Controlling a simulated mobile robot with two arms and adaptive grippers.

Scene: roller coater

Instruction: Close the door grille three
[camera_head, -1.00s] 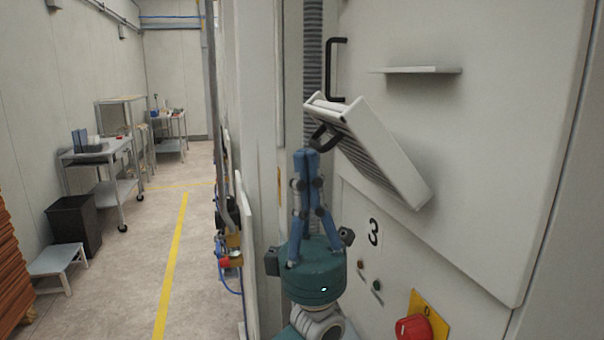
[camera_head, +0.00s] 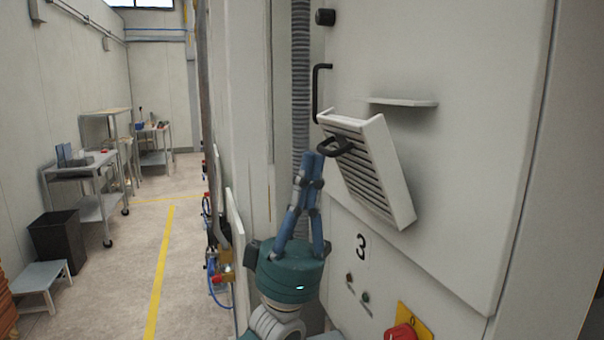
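Whether the tips touch the handle or the grille edge is hard to tell. Nothing shows held between the fingers. My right gripper is out of view.
A white ledge (camera_head: 402,102) juts out above the grille, and a black bar handle (camera_head: 318,93) is at upper left. A red knob (camera_head: 402,331) on a yellow plate is below. An open aisle with a yellow line (camera_head: 160,272) runs at left.

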